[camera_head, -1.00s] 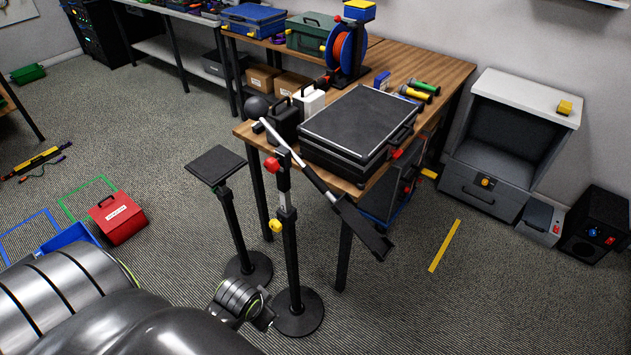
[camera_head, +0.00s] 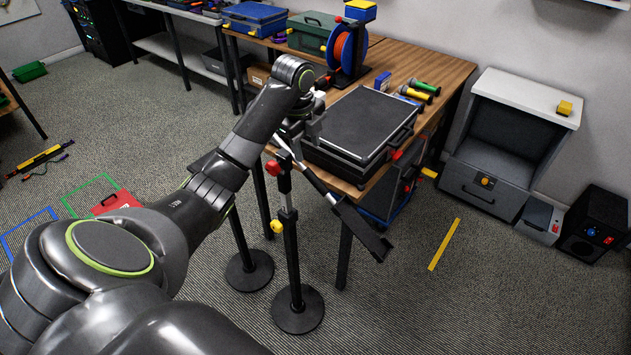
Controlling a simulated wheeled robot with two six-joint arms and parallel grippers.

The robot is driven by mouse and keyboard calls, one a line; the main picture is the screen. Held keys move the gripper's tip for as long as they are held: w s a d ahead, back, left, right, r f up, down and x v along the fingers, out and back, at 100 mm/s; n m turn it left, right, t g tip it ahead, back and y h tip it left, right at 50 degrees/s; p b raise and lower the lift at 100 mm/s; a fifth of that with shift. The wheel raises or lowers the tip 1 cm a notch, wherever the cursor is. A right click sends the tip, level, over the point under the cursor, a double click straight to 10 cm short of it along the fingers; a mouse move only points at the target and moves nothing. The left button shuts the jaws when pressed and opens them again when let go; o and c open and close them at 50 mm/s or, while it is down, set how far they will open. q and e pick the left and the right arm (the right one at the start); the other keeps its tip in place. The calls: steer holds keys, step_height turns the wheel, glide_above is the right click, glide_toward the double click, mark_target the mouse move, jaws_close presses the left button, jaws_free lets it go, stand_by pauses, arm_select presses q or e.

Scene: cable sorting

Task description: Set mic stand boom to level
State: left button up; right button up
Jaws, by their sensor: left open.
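The mic stand (camera_head: 294,255) stands upright on a round black base, with a red knob at its top and a yellow knob lower down. Its boom (camera_head: 318,186) is tilted, running from the upper left down to a thick dark block (camera_head: 363,230) at the lower right. My left arm reaches across from the lower left. My left gripper (camera_head: 288,138) is open at the raised end of the boom, which it and the wrist partly hide. I cannot tell whether the fingers touch the boom. My right gripper is not in view.
A wooden table (camera_head: 440,72) stands right behind the stand, with a black case (camera_head: 358,122) near the boom. A second round-based stand (camera_head: 246,262) is close on the left, partly hidden by my arm. The carpet to the right is open around a yellow strip (camera_head: 444,245).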

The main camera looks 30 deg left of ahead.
mark_target(315, 177)
arm_select(q)
steer(key=shift+m, duration=0.3)
steer(key=w+f, duration=0.1)
steer(key=f, duration=0.4)
steer(key=w+f, duration=0.1)
steer(key=f, duration=0.4)
steer(key=w+f+b, duration=0.1)
steer(key=f, duration=0.4)
steer(key=shift+w+d+f, duration=0.1)
steer(key=shift+w+f, duration=0.1)
steer(key=shift+f, duration=0.05)
jaws_close()
